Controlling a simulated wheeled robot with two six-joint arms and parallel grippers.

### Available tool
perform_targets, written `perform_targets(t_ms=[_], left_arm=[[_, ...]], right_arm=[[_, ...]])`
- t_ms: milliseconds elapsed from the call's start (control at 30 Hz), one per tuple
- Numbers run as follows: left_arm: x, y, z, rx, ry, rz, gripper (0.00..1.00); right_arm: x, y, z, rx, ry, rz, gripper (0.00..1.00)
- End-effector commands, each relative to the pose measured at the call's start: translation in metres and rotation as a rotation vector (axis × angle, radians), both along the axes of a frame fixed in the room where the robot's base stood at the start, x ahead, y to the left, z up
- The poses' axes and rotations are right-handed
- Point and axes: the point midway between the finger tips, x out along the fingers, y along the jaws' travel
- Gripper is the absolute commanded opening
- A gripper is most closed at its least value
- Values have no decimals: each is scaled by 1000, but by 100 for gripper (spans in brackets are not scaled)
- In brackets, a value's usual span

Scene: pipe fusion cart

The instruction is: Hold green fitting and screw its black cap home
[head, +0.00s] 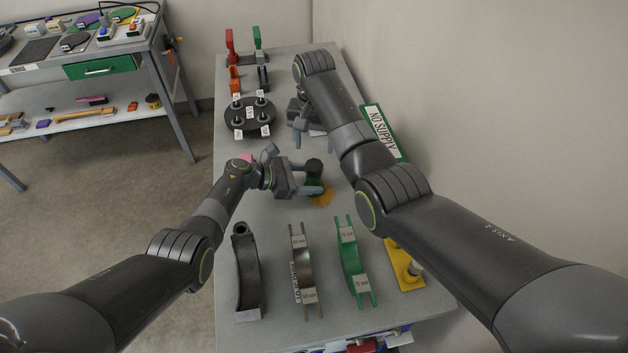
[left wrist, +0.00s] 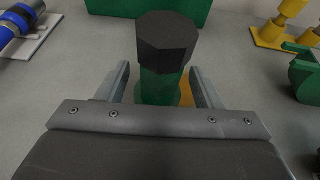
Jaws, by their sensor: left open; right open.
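The green fitting (head: 317,185) stands upright on an orange patch of the cart top, with its black cap (head: 314,167) on top. My left gripper (head: 313,191) is open, low beside the fitting. In the left wrist view my left gripper (left wrist: 160,84) has one finger on each side of the green fitting (left wrist: 160,88), apart from it. The hexagonal black cap (left wrist: 167,40) sits above finger level there; how far it is screwed on I cannot tell. My right gripper (head: 306,126) is open and empty, farther back over the cart and away from the fitting.
A black round rack (head: 250,128) with several labelled posts stands at the back left. Black, grey and green (head: 352,262) curved holders stand in front, with a yellow stand (head: 405,270) at right. A green "NO SUPPLY" sign (head: 384,132) is along the right edge, beside the wall.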

Motion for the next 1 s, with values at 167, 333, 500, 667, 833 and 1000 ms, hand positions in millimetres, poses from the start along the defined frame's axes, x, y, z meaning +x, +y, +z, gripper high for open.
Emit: perform_targets(t_ms=[167, 333, 500, 667, 833, 1000], left_arm=[[0, 0, 0, 0, 0, 0, 60], [0, 0, 0, 0, 0, 0, 46], [0, 0, 0, 0, 0, 0, 24], [0, 0, 0, 0, 0, 1, 3], [0, 0, 0, 0, 0, 1, 0], [0, 0, 0, 0, 0, 1, 0]], right_arm=[[0, 0, 0, 0, 0, 0, 60], [0, 0, 0, 0, 0, 0, 60], [0, 0, 0, 0, 0, 0, 60], [0, 0, 0, 0, 0, 0, 60], [0, 0, 0, 0, 0, 5, 60], [0, 0, 0, 0, 0, 102, 60]])
